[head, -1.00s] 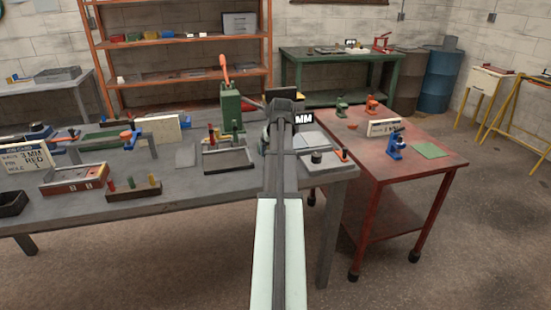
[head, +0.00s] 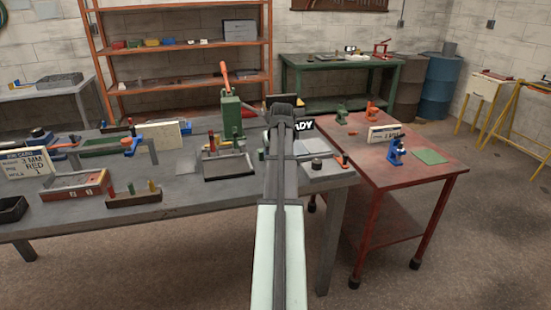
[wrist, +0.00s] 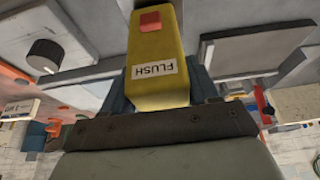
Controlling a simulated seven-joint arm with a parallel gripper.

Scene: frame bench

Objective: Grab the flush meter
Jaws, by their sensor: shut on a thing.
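The flush meter (wrist: 150,85) is a yellow block with a white FLUSH label and a red square near its top. It fills the upper middle of the wrist view. My gripper (wrist: 160,92) is shut on it, with blue finger parts showing on both sides. In the head view my arm reaches forward over the right part of the grey bench (head: 225,197).
A flat plate with a dark round knob (head: 316,163) lies right of my arm. A display (head: 303,125), partly covered, shows "ADY". A green press (head: 231,115) and a pin tray (head: 228,166) stand to the left. A red table (head: 430,174) adjoins on the right.

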